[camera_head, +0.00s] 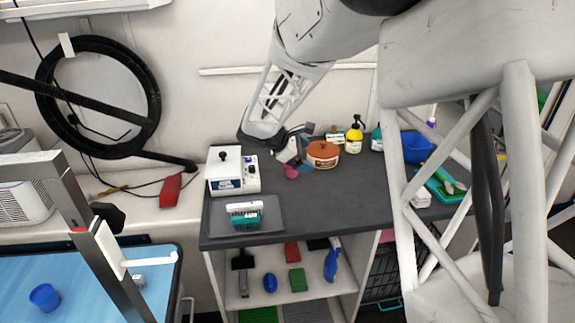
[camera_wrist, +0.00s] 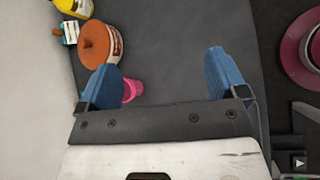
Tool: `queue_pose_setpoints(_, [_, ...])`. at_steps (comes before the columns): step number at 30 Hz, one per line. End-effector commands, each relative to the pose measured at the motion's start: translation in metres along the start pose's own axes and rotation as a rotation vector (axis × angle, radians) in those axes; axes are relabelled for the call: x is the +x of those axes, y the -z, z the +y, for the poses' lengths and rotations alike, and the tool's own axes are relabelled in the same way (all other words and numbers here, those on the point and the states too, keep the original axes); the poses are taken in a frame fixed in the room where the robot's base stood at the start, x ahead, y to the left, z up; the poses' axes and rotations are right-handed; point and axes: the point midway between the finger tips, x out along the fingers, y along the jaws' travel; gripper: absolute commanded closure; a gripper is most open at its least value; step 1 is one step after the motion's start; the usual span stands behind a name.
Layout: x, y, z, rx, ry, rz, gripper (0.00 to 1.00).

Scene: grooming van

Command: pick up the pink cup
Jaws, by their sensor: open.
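The pink cup (camera_head: 291,172) is small and stands on the dark grey counter (camera_head: 330,205), in front of the orange-lidded tub. In the wrist view the pink cup (camera_wrist: 131,89) shows just inside the left blue finger, which hides part of it. My gripper (camera_head: 295,150) is open and hangs over the back of the counter, close to the cup. In the wrist view my gripper (camera_wrist: 160,66) has its two blue fingers wide apart, with bare grey counter between the tips. I cannot tell whether the left finger touches the cup.
An orange-lidded tub (camera_head: 323,155) stands right behind the cup, with a yellow bottle (camera_head: 354,136) beyond. A white box device (camera_head: 226,170) and a grey tray (camera_head: 269,222) are at left. A blue bowl (camera_head: 416,147) is at right. The front middle of the counter is clear.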

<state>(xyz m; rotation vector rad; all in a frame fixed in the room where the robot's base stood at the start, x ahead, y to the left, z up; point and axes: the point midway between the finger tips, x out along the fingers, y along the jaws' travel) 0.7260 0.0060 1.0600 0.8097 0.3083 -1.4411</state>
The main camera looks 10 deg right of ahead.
Motion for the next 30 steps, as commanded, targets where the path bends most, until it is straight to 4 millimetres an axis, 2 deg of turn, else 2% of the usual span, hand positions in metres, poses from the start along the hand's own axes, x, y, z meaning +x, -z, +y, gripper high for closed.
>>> queue_pose_setpoints(1, [0.004,0.013,0.009,-0.038,-0.014,-0.018,0.09])
queue_pose_setpoints(9, [0.020,0.073,0.052,-0.238,-0.105,-0.117,0.09])
queue_pose_setpoints(18, [0.034,0.139,0.088,-0.434,-0.196,-0.221,0.09])
queue_pose_setpoints(24, [0.039,0.162,0.099,-0.497,-0.226,-0.258,0.09])
queue_pose_setpoints(30, [0.039,0.165,0.101,-0.508,-0.233,-0.264,0.09])
